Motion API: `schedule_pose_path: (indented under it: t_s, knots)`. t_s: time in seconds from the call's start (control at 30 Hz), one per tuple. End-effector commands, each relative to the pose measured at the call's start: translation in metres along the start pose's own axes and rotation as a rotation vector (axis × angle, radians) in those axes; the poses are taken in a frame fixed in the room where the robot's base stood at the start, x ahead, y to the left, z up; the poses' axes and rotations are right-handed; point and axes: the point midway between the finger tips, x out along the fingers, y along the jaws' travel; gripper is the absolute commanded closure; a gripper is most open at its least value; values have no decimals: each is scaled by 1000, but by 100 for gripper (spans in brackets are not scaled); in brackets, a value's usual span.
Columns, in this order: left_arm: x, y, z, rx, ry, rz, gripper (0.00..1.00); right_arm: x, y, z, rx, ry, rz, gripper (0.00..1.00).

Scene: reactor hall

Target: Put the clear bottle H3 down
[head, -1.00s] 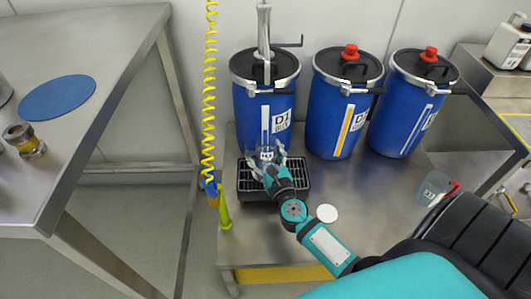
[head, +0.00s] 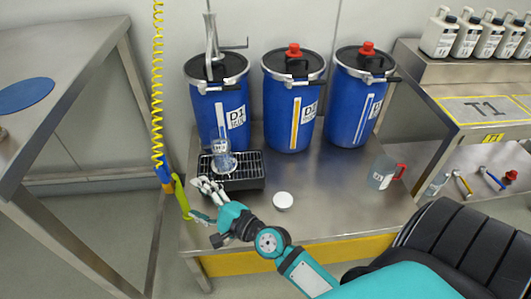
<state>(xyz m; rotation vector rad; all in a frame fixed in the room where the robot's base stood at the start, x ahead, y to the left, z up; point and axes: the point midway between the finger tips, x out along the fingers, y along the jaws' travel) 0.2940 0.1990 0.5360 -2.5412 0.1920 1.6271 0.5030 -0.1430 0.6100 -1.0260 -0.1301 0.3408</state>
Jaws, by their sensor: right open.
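The clear bottle H3 (head: 222,160) stands upright on the dark grated tray (head: 257,183), near the tray's left end and in front of the blue drum D1. Its label is too small to read surely. My right gripper (head: 203,201) is open and empty, in front of the tray and below the bottle in the picture. Its fingers look apart from the bottle. My left gripper is not in view.
Three blue drums (head: 294,115) stand behind on the steel bench (head: 330,175). A white round lid (head: 283,201) and a jug with a red handle (head: 382,171) are on the bench. A yellow coiled hose (head: 158,90) hangs at left, ending in a yellow-green nozzle (head: 182,196).

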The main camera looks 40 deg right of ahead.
Motion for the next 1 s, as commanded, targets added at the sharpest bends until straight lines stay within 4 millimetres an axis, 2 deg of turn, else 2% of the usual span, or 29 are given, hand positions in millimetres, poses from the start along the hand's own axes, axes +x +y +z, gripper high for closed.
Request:
schedule_pose_path:
  t_s: [0.03,0.13,0.23,0.3,0.4,0.5,0.6,1.0]
  knots:
    - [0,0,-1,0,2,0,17,-16,20,19,-254,-54,124,26]
    - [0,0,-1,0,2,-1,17,-53,61,33,-765,-159,380,26]
    - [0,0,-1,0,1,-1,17,-101,87,21,-1197,-255,640,26]
    - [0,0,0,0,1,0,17,-134,93,7,-1425,-315,812,26]
    - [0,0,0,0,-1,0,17,-174,92,-12,-1639,-387,1017,26]
    - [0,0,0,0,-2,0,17,-201,86,-24,-1745,-435,1152,26]
    - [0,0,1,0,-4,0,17,-212,84,-28,-1784,-457,1211,26]
    - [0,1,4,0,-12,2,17,-213,84,-29,-1788,-460,1218,26]
